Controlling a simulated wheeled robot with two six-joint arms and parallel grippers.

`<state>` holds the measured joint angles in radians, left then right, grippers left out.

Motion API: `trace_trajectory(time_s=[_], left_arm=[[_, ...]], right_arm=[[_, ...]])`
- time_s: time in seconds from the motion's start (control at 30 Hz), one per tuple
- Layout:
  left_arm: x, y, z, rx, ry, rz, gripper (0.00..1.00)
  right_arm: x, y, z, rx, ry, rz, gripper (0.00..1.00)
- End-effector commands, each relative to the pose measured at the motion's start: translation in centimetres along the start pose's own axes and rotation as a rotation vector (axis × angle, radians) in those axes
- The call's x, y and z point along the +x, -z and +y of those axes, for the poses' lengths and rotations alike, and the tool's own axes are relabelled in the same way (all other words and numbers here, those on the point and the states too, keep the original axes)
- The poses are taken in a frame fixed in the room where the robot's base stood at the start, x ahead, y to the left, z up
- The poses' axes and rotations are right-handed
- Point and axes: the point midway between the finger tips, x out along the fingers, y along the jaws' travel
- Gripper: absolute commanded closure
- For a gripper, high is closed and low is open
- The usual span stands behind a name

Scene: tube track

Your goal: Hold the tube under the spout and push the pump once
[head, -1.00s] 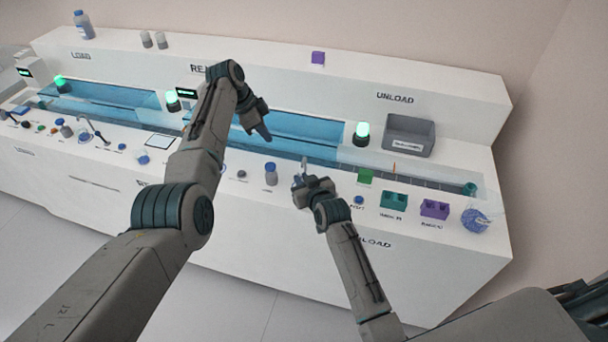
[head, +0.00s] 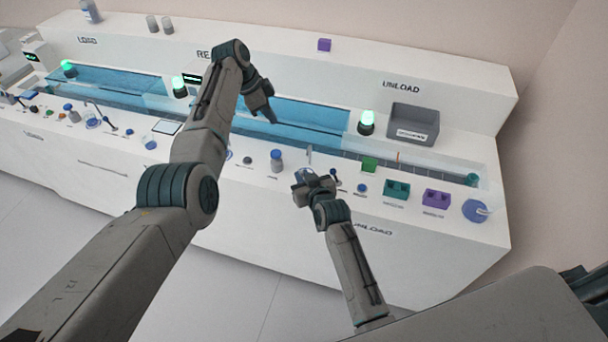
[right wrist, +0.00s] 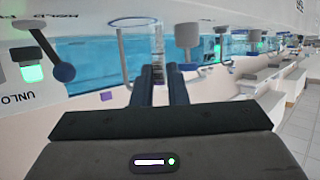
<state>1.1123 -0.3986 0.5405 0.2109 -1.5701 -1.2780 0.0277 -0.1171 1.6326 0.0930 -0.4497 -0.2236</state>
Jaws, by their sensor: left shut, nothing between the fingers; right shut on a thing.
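My right gripper (head: 307,174) is shut on a slim, pale tube (head: 309,153) standing up from its fingers, above the front of the bench. In the right wrist view the fingers (right wrist: 160,82) close on the narrow clear tube (right wrist: 158,55). My left gripper (head: 270,118) is shut and empty, pointing down over the blue channel, up and left of the right gripper.
A grey bin (head: 413,124) and a green lamp (head: 367,121) stand behind. Several small items crowd the bench's left end.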

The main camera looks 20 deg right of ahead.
Motion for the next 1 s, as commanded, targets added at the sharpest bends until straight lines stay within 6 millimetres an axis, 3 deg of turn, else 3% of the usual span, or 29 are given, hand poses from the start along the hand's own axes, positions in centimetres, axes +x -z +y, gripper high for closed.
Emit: trace_trajectory(time_s=[0.27,1.0], left_arm=[[-0.6,0.3,0.0,0.000,0.000,0.000,1.00],[-6.2,2.6,0.0,0.000,0.000,0.000,1.00]], right_arm=[[-0.4,0.5,-0.2,0.001,0.000,0.000,1.00],[-4.4,4.3,-2.2,0.002,0.001,-0.001,1.00]])
